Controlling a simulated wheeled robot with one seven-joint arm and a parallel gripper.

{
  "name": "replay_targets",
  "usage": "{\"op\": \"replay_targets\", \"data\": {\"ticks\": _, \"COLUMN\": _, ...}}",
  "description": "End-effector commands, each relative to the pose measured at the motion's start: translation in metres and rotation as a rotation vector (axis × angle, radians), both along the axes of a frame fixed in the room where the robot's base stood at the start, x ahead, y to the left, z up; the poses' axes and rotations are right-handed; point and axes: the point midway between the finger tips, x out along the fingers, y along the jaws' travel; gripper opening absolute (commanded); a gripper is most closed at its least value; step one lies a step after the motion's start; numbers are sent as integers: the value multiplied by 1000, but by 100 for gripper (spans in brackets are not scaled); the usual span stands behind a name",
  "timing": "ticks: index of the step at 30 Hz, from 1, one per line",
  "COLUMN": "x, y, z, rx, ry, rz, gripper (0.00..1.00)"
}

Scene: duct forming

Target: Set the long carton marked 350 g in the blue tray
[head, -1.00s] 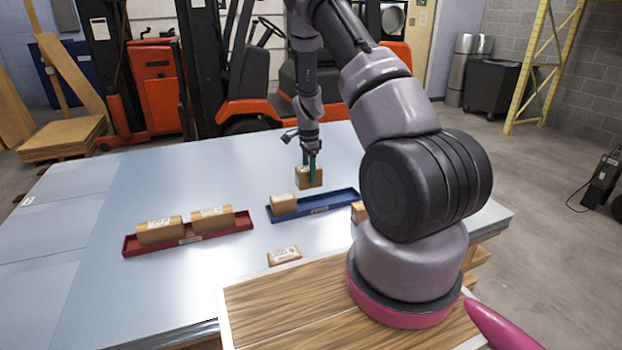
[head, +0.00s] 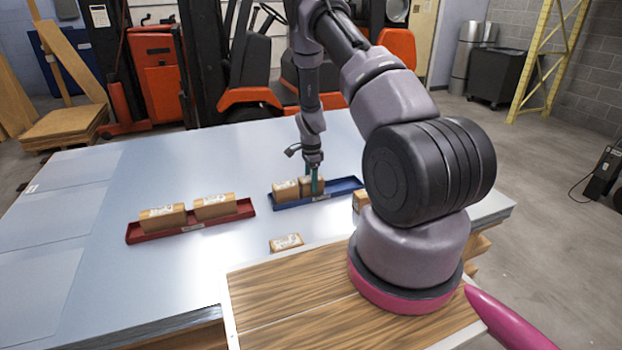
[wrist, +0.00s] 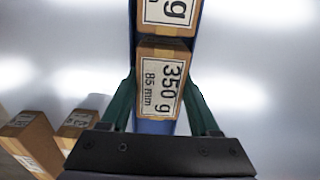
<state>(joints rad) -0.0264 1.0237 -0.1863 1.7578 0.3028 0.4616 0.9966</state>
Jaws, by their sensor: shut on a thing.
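The carton marked 350 g and 85 mm (wrist: 163,85) is between the green fingers of my gripper (wrist: 162,98) in the wrist view. The held carton is at the tray, beside another brown carton (head: 286,190) in the tray's left part. That neighbour, its label ending in "g" (wrist: 168,14), shows at the top of the wrist view. I cannot tell whether the held carton's underside touches the tray floor.
A red tray (head: 190,229) with two cartons stands on the left. A low labelled carton (head: 286,242) lies in front of the blue tray. Another carton (head: 359,201) is partly hidden by my arm. The grey table is clear on the left and behind the trays.

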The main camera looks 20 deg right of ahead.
Motion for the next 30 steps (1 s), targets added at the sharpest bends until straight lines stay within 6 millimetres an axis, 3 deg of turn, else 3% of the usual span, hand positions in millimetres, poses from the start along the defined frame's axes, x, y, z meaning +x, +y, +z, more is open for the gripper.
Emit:
{"op": "replay_targets", "data": {"ticks": 14, "x": 0, "y": 0, "z": 0, "rx": 0, "ry": 0, "rz": 0, "gripper": 0}}
{"op": "replay_targets", "data": {"ticks": 15, "x": 0, "y": 0, "z": 0, "rx": 0, "ry": -1, "rz": 0, "gripper": 78}}
{"op": "replay_targets", "data": {"ticks": 17, "x": 0, "y": 0, "z": 0, "rx": 0, "ry": 0, "rz": 0, "gripper": 97}}
{"op": "replay_targets", "data": {"ticks": 26, "x": 0, "y": 0, "z": 0, "rx": 0, "ry": 1, "rz": 0, "gripper": 97}}
{"op": "replay_targets", "data": {"ticks": 30, "x": 1, "y": 0, "z": 10, "rx": 0, "ry": -1, "rz": 1, "gripper": 97}}
